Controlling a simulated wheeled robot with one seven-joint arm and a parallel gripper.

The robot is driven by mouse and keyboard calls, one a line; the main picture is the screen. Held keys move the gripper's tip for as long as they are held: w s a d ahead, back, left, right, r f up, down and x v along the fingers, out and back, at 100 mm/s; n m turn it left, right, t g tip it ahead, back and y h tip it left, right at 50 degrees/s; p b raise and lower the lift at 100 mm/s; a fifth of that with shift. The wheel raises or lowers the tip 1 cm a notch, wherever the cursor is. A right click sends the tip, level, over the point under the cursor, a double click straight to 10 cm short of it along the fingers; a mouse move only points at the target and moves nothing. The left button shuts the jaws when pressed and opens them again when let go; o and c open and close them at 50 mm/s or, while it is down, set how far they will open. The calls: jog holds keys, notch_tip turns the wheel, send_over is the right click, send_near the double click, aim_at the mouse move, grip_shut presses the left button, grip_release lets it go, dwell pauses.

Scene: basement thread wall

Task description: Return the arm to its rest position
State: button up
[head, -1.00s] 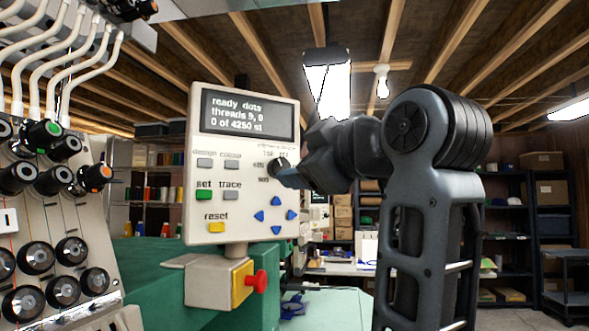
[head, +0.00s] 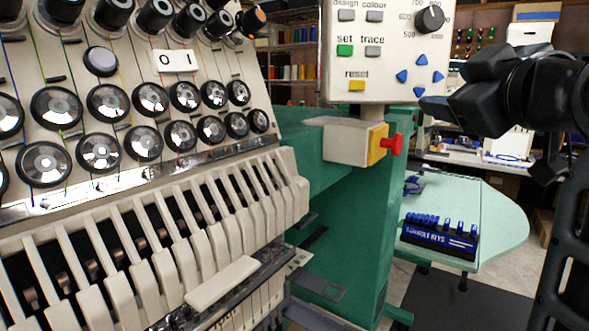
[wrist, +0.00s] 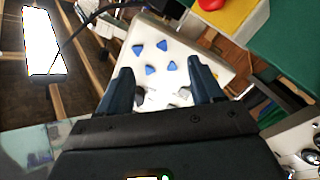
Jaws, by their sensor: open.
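My arm reaches in from the right edge in the head view. My gripper (head: 436,108) is at the lower right edge of the white control panel (head: 378,65), below and right of its black dial (head: 430,18). In the wrist view, my gripper (wrist: 160,76) has its two dark fingers apart with nothing held between them. The panel's blue arrow buttons (wrist: 151,70) show beyond the fingers. I cannot tell how far the fingertips are from the panel face.
The embroidery machine (head: 335,190) fills the left. A red stop button (head: 394,145) sticks out under the panel. A green table (head: 490,205) holds a blue hex key set (head: 438,238). Open floor (head: 500,270) lies below it. Shelves stand behind.

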jog(key=s+f+m, duration=0.1)
jog(key=s+f, duration=0.3)
jog(key=f, duration=0.6)
jog(key=s+f+m+g, duration=0.15)
jog(key=s+f, duration=0.25)
jog(key=f, duration=0.6)
jog(key=s+f+m, duration=0.2)
jog(key=s+f, duration=0.3)
jog(key=f, duration=0.6)
jog(key=s+f+m, duration=0.2)
jog(key=s+f, duration=0.1)
jog(key=s, duration=1.2)
jog(key=s+f+m+g+h, duration=0.1)
jog(key=s+f, duration=0.3)
jog(key=s, duration=1.2)
jog(key=shift+a+m, duration=0.25)
jog(key=shift+m, duration=0.2)
